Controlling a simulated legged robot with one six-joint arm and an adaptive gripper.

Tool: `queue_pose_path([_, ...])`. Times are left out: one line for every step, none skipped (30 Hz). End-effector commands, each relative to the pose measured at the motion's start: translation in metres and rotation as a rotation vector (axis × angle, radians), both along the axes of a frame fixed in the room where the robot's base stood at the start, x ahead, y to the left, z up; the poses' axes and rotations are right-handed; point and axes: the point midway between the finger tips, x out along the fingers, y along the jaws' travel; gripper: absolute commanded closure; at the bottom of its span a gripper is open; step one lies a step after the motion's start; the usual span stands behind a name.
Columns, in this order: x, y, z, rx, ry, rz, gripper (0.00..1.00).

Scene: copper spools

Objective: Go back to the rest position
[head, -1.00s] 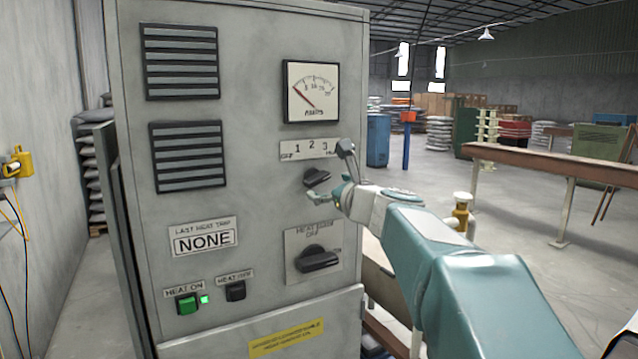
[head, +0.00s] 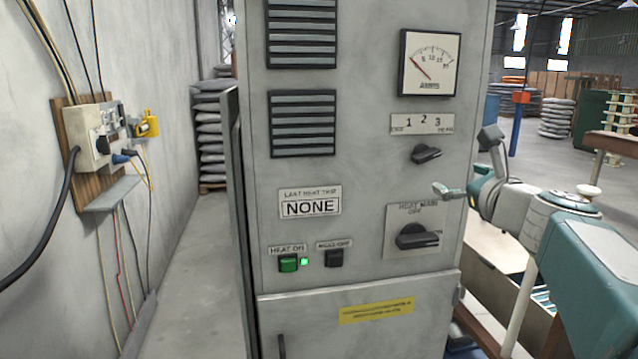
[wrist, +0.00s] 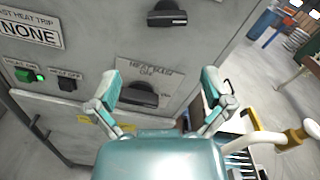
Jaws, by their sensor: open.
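My gripper (head: 468,166) is open and empty, to the right of the grey control cabinet's front. In the wrist view its two fingers (wrist: 166,98) are spread wide, with the black heat main knob (wrist: 142,94) behind the gap between them. The grey cabinet (head: 365,200) stands upright. It carries the small 1-2-3 selector knob (head: 426,154), the heat main knob (head: 416,237), a lit green heat-on button (head: 288,264) and a black heat-off button (head: 334,258). The fingers appear apart from both knobs.
An amps meter (head: 430,62) sits high on the cabinet. A wall socket box (head: 92,137) with hanging cables is at the left. Stacked sacks (head: 212,135) stand behind the cabinet. A brown-topped bench (head: 612,143) is at the right. The floor left of the cabinet is clear.

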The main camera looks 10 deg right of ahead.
Motion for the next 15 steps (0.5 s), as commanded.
queue_pose_path([-0.002, 0.012, -0.005, -0.048, 0.017, 0.026, 0.00])
queue_pose_path([-0.004, 0.021, -0.009, -0.095, 0.033, 0.047, 0.00])
queue_pose_path([-0.007, 0.035, -0.018, -0.170, 0.060, 0.084, 0.00])
queue_pose_path([-0.010, 0.048, -0.025, -0.240, 0.081, 0.118, 0.00])
queue_pose_path([-0.014, 0.061, -0.034, -0.314, 0.105, 0.155, 0.00])
queue_pose_path([-0.021, 0.077, -0.046, -0.421, 0.134, 0.207, 0.00])
queue_pose_path([-0.027, 0.089, -0.055, -0.500, 0.153, 0.249, 0.00])
queue_pose_path([-0.033, 0.101, -0.065, -0.579, 0.172, 0.291, 0.00])
queue_pose_path([-0.042, 0.114, -0.078, -0.685, 0.193, 0.348, 0.00])
queue_pose_path([-0.049, 0.124, -0.087, -0.764, 0.208, 0.391, 0.00])
queue_pose_path([-0.056, 0.133, -0.097, -0.844, 0.222, 0.436, 0.00])
queue_pose_path([-0.067, 0.144, -0.110, -0.948, 0.237, 0.496, 0.00])
queue_pose_path([-0.075, 0.151, -0.119, -1.028, 0.247, 0.542, 0.00])
queue_pose_path([-0.083, 0.158, -0.129, -1.106, 0.255, 0.590, 0.00])
queue_pose_path([-0.095, 0.166, -0.142, -1.211, 0.264, 0.654, 0.00])
